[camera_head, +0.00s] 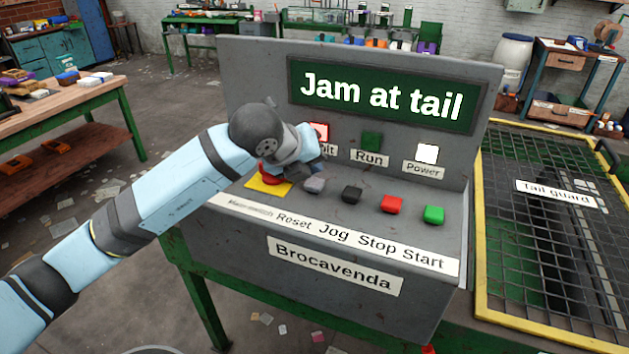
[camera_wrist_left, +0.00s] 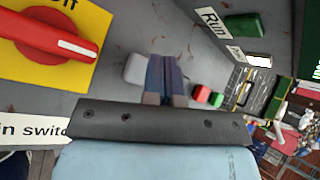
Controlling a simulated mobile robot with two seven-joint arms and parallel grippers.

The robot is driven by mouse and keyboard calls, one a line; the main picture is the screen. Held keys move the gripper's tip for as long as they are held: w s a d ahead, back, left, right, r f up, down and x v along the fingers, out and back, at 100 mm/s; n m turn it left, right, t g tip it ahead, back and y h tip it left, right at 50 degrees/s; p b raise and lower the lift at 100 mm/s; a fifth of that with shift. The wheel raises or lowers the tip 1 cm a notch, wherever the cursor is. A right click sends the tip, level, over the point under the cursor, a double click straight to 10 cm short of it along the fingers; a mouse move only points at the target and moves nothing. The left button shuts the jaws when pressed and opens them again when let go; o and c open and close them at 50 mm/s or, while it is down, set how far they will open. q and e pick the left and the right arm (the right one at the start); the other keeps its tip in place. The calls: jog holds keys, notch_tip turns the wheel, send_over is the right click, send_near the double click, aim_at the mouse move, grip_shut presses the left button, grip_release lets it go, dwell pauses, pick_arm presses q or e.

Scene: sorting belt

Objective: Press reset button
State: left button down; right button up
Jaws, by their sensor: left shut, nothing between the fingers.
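The grey reset button (camera_head: 314,185) sits on the sloped console top, above the "Reset" label and left of a black button. My left gripper (camera_head: 318,168) is shut and empty, its fingers just behind and above the grey button in the head view. In the left wrist view the shut fingertips (camera_wrist_left: 163,62) point down close to the grey button (camera_wrist_left: 137,69), which shows to their left and is partly covered. I cannot tell whether they touch it. My right gripper is not in view.
The red main switch (camera_head: 272,179) on its yellow plate lies left of the button. Black (camera_head: 352,193), red (camera_head: 391,204) and green (camera_head: 433,214) buttons lie right. The display (camera_head: 380,95) reads "Jam at tail". A red lamp (camera_head: 321,131) is partly hidden; the Power lamp (camera_head: 427,153) glows white.

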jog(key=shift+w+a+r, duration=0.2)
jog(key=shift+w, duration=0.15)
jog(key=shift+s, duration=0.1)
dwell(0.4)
pick_arm(q)
jog(key=shift+f+b, duration=0.45)
jog(key=shift+b, duration=0.15)
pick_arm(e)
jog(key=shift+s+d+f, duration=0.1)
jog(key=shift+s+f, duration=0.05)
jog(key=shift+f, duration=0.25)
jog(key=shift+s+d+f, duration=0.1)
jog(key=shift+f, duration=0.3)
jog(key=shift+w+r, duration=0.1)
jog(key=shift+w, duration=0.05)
pick_arm(q)
jog(key=shift+f, duration=0.2)
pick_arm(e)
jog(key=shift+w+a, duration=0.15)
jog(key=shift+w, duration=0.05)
